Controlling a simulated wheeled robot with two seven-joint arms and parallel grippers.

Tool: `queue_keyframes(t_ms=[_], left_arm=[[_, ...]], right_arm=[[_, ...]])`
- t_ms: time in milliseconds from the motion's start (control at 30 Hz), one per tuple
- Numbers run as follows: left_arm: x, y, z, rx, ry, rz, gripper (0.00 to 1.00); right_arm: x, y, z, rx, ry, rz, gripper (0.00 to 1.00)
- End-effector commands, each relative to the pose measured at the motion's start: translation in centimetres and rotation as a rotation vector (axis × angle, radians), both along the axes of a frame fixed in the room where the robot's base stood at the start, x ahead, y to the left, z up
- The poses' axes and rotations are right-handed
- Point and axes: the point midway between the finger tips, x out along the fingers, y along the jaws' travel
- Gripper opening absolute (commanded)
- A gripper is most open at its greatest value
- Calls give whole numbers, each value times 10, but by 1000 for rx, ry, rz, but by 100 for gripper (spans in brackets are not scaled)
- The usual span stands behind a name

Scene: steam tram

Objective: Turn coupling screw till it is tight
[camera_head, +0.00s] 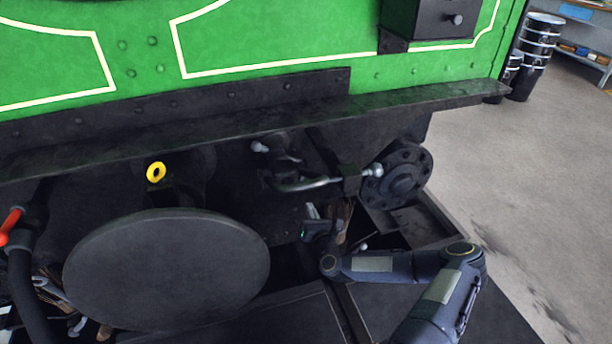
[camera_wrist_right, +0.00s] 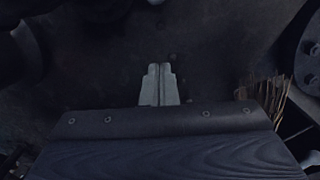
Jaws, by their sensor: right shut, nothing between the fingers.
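The coupling screw (camera_head: 312,184) shows in the head view as a bright metal bar under the green tram's buffer beam. A pale ball-ended lever (camera_head: 374,171) shows at its right, and another pale knob (camera_head: 260,147) sits up and left of it. My right gripper (camera_head: 311,210) is just below the bar, apart from it, with its fingers pointing up. In the right wrist view its two pale fingers (camera_wrist_right: 160,84) are together with nothing between them. The coupling cannot be made out clearly in that view. My left gripper is not in view.
A large round buffer plate (camera_head: 167,262) stands left of my right gripper. A dark bolted flange (camera_head: 397,178) is to the right. A red handle (camera_head: 11,222) on a black pipe is at far left. The dark beam (camera_head: 240,115) overhangs the coupling. Open floor (camera_head: 530,200) lies right.

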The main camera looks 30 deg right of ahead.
Motion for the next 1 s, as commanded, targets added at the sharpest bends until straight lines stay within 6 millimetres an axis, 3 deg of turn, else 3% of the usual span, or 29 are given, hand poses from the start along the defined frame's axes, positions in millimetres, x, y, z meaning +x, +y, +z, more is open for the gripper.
queue_keyframes(t_ms=[167, 567, 700, 1000], left_arm=[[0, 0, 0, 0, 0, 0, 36], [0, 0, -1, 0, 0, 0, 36], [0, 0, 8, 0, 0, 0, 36], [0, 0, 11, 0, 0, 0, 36]], right_arm=[[16, -3, 4, -4, -15, -2, 0], [96, -24, 7, -6, -12, -1, 0], [99, -32, 31, -5, -11, -1, 0], [100, -37, 44, -3, -9, 0, 0]])
